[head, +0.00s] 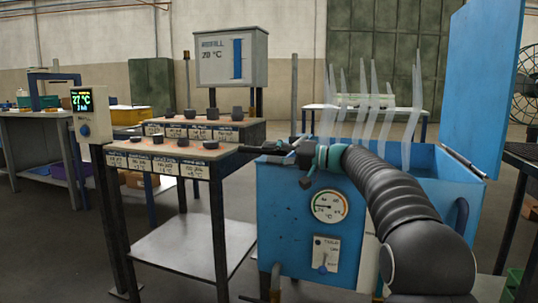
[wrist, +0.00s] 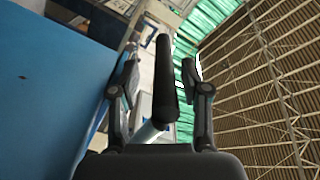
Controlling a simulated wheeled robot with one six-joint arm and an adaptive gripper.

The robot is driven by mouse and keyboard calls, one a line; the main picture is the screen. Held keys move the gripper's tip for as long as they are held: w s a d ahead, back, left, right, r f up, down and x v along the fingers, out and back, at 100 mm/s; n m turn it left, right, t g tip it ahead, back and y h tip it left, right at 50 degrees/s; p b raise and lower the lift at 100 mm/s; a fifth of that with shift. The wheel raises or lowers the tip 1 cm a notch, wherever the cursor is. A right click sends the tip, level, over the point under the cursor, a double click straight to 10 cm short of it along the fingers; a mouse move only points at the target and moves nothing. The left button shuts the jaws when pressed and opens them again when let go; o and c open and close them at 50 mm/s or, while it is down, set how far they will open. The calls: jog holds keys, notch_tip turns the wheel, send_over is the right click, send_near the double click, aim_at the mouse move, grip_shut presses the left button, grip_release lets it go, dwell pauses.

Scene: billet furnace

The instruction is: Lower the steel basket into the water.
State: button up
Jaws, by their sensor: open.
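The blue tank (head: 285,225) stands at centre right with its blue lid (head: 480,75) raised. Pale vapour plumes (head: 375,95) rise from its opening; the water surface is mostly hidden by the tank wall and my arm. My gripper (head: 293,153) is at the tank's upper left front edge. In the wrist view my gripper (wrist: 160,75) is open, with its fingers apart on either side of a black handle-like bar (wrist: 163,85) on a pale rod. I cannot tell whether they touch it, or whether it belongs to the basket. I cannot make out the steel basket itself.
A stepped bench (head: 180,145) with small dark pieces and labels stands left of the tank. A grey display box (head: 231,57) stands behind it. A dial (head: 325,206) and a switch (head: 325,254) are on the tank's front. Open floor lies at the lower left.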

jog(key=v, duration=1)
jog(key=shift+s+d, duration=0.15)
jog(key=shift+d, duration=0.2)
jog(key=shift+s, duration=0.1)
jog(key=s+f+m+h+p, duration=0.25)
jog(key=s+h, duration=0.25)
jog(key=s, duration=0.6)
jog(key=s+f+m+h+p, duration=0.1)
jog(key=s+f+h+p, duration=0.2)
jog(key=s, duration=0.7)
jog(key=s+d+f+h+p, duration=0.1)
jog(key=s+d+f+h, duration=0.2)
jog(key=s, duration=0.4)
jog(key=s+d+f+h+p, duration=0.1)
jog(key=s+d+f+h, duration=0.2)
jog(key=s, duration=0.4)
jog(key=s+d+f+t+h+p, duration=0.1)
jog(key=s+d+f+h, duration=0.2)
jog(key=s, duration=0.4)
jog(key=shift+s+d+f+p, duration=0.15)
jog(key=shift+d+f+p, duration=0.2)
jog(key=shift+d+f, duration=0.6)
